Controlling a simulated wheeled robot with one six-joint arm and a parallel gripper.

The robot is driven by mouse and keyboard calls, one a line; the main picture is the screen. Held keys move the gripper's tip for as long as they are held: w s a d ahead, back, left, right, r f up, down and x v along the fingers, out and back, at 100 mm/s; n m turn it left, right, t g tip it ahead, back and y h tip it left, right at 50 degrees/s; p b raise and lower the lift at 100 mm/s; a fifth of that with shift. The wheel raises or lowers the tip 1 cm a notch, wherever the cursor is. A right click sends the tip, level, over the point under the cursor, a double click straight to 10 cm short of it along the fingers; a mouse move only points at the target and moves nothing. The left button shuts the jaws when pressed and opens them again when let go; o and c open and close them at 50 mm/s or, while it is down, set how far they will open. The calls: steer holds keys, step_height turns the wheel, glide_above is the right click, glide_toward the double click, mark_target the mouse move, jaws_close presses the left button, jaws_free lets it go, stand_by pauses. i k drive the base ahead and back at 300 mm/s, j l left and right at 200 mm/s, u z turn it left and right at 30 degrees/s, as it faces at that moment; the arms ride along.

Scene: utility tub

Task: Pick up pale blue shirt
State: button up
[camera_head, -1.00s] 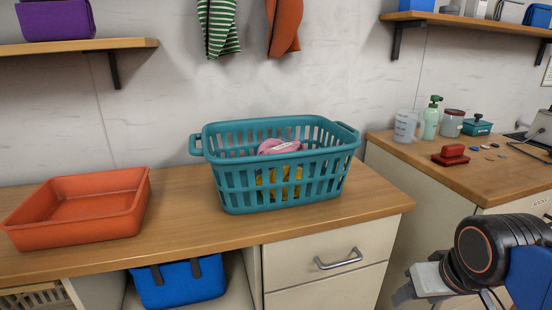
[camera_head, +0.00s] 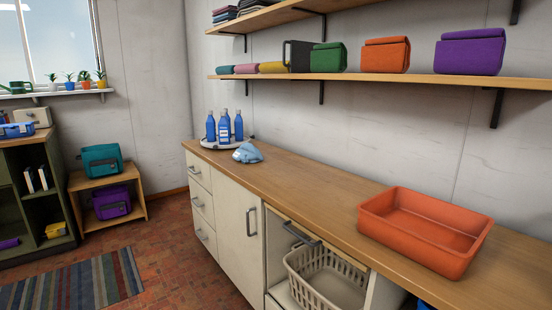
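A crumpled pale blue cloth, the pale blue shirt (camera_head: 247,153), lies on the wooden counter (camera_head: 290,183) toward its far left end. It sits just in front of a round tray with several blue bottles (camera_head: 224,128). Its lower edge rests on the counter top. My gripper is not in view now.
An orange tub (camera_head: 425,230) stands on the counter at the right. A cream basket (camera_head: 325,278) sits in the open cabinet below. Shelves with bags (camera_head: 386,54) hang above. The counter between shirt and tub is clear. Red floor and a striped rug (camera_head: 75,282) lie at the left.

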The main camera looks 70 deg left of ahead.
mark_target(247, 153)
steer(key=u, duration=2.45)
steer(key=i+j, duration=0.2)
steer(key=i, duration=0.15)
steer(key=i+j, duration=0.2)
steer(key=i+z, duration=0.05)
steer(key=i, duration=0.05)
